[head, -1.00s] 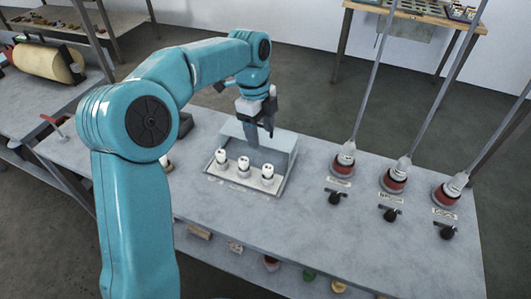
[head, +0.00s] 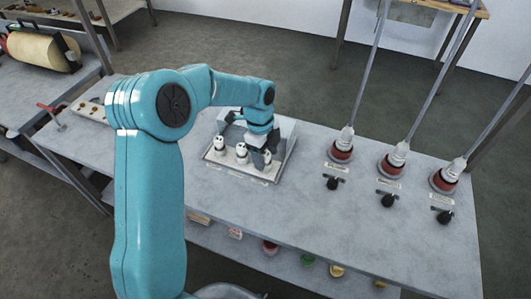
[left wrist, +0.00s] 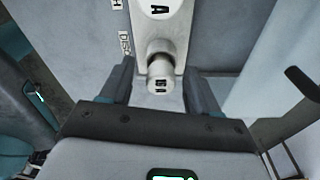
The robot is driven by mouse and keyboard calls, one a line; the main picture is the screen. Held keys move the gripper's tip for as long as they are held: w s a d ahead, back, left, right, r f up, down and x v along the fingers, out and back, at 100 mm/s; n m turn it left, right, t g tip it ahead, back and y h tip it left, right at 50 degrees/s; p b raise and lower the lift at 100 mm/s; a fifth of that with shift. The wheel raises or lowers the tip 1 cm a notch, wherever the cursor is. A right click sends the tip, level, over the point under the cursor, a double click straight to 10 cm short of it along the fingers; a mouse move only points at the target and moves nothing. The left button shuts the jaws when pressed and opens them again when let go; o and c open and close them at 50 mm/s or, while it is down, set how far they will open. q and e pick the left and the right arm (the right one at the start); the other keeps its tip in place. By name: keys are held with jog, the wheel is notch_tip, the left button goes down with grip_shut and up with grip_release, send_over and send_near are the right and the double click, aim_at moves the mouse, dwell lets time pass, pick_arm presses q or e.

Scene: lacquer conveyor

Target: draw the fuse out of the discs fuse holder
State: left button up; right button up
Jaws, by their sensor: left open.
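The discs fuse holder is the white one in the left wrist view, beside a label reading DISC (left wrist: 125,43). A white round-ended fuse (left wrist: 160,72) with dark marks stands in it. My left gripper (head: 262,156) is over the right end of the row in the head view and mostly hides that fuse there. Its fingers are open, one on each side of the fuse in the left wrist view, with gaps showing. Two other white fuses, a left one (head: 221,143) and a middle one (head: 242,151), stand in the same row. My right gripper is not in view.
To the right are three red-based fittings with rods, the nearest one (head: 341,152) beside a black knob (head: 333,183). The bench (head: 310,215) in front is clear.

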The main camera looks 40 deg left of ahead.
aim_at(268, 154)
pick_arm(q)
jog(key=shift+w, duration=0.1)
jog(key=shift+c, duration=0.2)
jog(key=c, duration=0.5)
grip_shut()
jog(key=shift+c, duration=2.2)
grip_release()
grip_shut()
jog(key=shift+r+p, duration=2.15)
jog(key=shift+r, duration=0.85)
jog(key=shift+r+p, duration=1.15)
jog(key=shift+r, duration=0.4)
jog(key=shift+f, duration=0.1)
